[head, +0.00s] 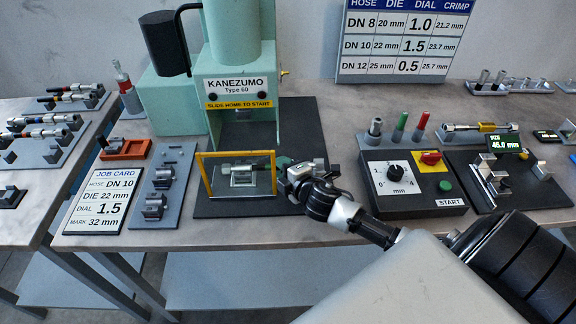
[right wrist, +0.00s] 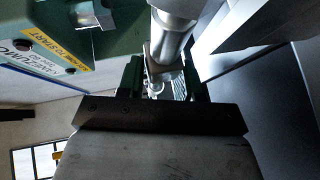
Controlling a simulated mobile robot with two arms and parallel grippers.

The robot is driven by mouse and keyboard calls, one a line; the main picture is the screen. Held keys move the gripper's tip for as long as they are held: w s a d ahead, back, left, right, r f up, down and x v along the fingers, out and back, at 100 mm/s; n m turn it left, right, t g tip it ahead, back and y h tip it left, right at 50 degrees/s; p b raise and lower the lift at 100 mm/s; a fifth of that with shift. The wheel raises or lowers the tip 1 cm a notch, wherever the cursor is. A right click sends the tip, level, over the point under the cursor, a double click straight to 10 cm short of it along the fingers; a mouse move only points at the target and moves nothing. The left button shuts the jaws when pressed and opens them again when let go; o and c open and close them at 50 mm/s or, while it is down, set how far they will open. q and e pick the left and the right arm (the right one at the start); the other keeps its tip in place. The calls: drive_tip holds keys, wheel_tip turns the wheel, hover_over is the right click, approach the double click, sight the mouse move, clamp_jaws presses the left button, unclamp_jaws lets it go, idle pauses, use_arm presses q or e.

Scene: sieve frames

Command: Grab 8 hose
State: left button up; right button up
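My right gripper (head: 284,168) is at the right edge of the press's yellow-framed clear guard. In the right wrist view its two green fingers (right wrist: 160,82) stand either side of a silver cylindrical part (right wrist: 172,28); I cannot tell whether they touch it. A short dark and silver piece (head: 232,168) shows behind the guard, in line with the gripper. Another hose with a yellow band (head: 476,127) lies on a right rack. My left gripper is not in view.
The green press (head: 235,60) stands behind the guard (head: 206,183). A die rack (head: 162,185) and a job card reading DN 10 (head: 103,199) lie left. A control box (head: 410,184) and gauge stand (head: 505,180) are right. A gap separates the left table from the main bench.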

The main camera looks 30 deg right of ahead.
clamp_jaws()
drive_tip(key=shift+r, duration=0.1)
